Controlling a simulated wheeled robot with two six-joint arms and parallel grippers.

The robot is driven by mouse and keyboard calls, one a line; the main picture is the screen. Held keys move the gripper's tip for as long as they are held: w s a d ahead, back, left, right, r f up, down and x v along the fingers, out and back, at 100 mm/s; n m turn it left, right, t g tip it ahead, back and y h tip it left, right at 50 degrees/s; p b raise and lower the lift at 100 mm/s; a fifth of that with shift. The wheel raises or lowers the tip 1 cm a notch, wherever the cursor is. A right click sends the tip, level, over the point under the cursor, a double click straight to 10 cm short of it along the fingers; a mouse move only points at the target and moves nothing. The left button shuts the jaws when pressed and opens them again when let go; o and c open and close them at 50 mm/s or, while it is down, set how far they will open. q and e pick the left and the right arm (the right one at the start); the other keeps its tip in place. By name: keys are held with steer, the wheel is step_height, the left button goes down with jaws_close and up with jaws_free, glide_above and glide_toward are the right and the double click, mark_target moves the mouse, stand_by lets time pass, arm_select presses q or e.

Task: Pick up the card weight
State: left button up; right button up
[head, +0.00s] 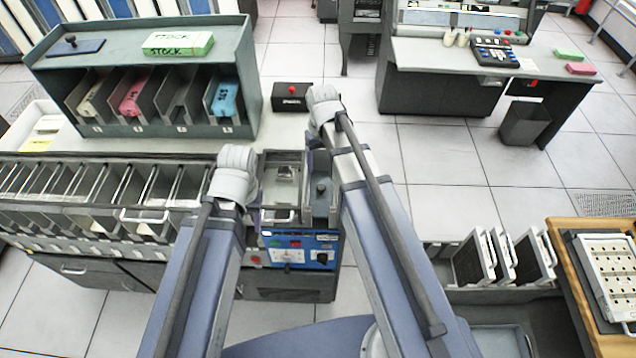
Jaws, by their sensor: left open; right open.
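A dark flat plate with a black knob, which looks like the card weight (90,47), lies on top of the grey-green card rack at the back left. A second dark knobbed block (321,190) sits in the machine's hopper between my arms; I cannot tell whether it is also a weight. My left gripper (236,162) is over the right end of the pocket row, below and right of the rack. My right gripper (322,102) is beside the small black box. Both are open, with fingers mostly hidden by the wrists, and both are apart from the plate.
The rack (190,55) also bears a green-and-white STOCK card pack (178,44), with pink and blue decks in its slots. A black box with a red button (291,96) stands on the pale counter. A desk (440,65) and open card trays (475,260) lie to the right.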

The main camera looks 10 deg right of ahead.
steer(key=shift+s, duration=0.1)
steer(key=b, duration=0.6)
glide_above(321, 186)
step_height(321, 186, down, 6)
steer(key=shift+r, duration=0.1)
step_height(321, 186, down, 6)
steer(key=b, duration=0.6)
steer(key=shift+s, duration=0.1)
steer(key=shift+c, duration=0.2)
jaws_close()
